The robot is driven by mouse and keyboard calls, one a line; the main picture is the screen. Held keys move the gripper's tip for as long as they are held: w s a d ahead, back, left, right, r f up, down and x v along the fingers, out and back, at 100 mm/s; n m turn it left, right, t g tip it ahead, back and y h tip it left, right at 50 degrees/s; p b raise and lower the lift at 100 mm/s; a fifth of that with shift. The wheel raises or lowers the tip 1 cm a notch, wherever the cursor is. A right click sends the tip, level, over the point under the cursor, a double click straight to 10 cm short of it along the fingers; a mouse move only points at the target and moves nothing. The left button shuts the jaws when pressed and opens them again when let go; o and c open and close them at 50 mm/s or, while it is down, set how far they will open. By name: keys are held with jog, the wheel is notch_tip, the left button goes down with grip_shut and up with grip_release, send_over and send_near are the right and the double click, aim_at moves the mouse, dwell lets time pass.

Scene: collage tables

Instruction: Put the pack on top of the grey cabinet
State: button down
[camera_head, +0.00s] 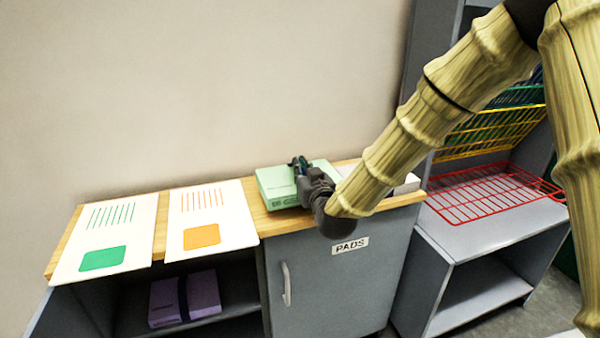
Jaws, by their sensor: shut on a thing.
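A light green pack (275,185) is at the wooden top of the grey cabinet (345,290), near the wall. My gripper (300,165) is at the pack's right part and is shut on it. My wrist hides the pack's front right corner and part of its underside. I cannot tell whether the pack rests on the top or hangs just above it. The cabinet has a closed door with a "PADS" label (350,246) and a light handle (286,284).
Two white sheets, one with green print (108,232) and one with orange (208,212), cover the top's left. A purple pack (203,292) with a dark band lies in the open shelf below. A white item (407,184) sits behind my arm. A red wire tray (490,193) stands right.

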jog(key=shift+w+f, duration=0.1)
jog(key=shift+f, duration=1.55)
jog(key=shift+f, duration=0.1)
jog(key=c, duration=1.6)
grip_release()
jog(key=shift+b, duration=0.3)
jog(key=shift+o, duration=0.2)
jog(key=shift+f, duration=0.1)
jog(key=v, duration=1.2)
